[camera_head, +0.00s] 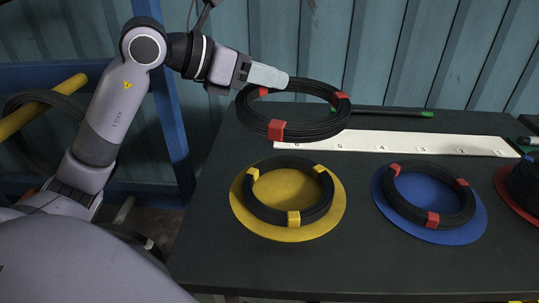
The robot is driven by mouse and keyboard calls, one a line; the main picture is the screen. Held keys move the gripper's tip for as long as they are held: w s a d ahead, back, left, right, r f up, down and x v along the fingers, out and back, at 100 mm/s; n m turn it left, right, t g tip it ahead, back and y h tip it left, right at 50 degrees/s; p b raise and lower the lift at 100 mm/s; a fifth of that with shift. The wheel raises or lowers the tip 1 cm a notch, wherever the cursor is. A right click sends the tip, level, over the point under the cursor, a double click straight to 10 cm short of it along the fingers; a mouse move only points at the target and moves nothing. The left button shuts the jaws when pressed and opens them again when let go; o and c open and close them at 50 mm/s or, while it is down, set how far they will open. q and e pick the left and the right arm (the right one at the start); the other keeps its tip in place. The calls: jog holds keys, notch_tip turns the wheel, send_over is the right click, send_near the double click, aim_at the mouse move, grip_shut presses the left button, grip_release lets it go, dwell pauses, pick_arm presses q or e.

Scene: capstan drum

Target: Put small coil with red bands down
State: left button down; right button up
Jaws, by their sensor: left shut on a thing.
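A black coil with red bands (277,130) is held by my left gripper (280,78) near its upper left rim. The gripper is shut on it. The coil hangs roughly level above the back left of the table, and its near edge covers the left end of a white numbered strip. A second, smaller-looking black coil with red bands (432,219) lies on a blue disc (482,221). A black coil with yellow bands (293,218) lies on a yellow disc (240,215). My right gripper is not in view.
The dark table (350,270) has free room along its front and between the yellow and blue discs. The white numbered strip (400,145) runs along the back, with a green-tipped black rod (390,112) behind it. A red disc (504,187) with a black coil is cut off at right.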

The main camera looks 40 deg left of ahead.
aim_at(266, 161)
pick_arm(q)
notch_tip(266, 161, down, 15)
jog(key=shift+r+b, duration=0.2)
jog(key=shift+b, duration=1)
jog(key=c, duration=1)
grip_release()
jog(key=shift+o, duration=0.2)
jog(key=shift+s+a, duration=0.1)
jog(key=b+v, duration=0.1)
jog(key=v, duration=1)
jog(key=shift+s, duration=0.3)
jog(key=shift+a+r, duration=0.15)
jog(key=shift+r, duration=0.1)
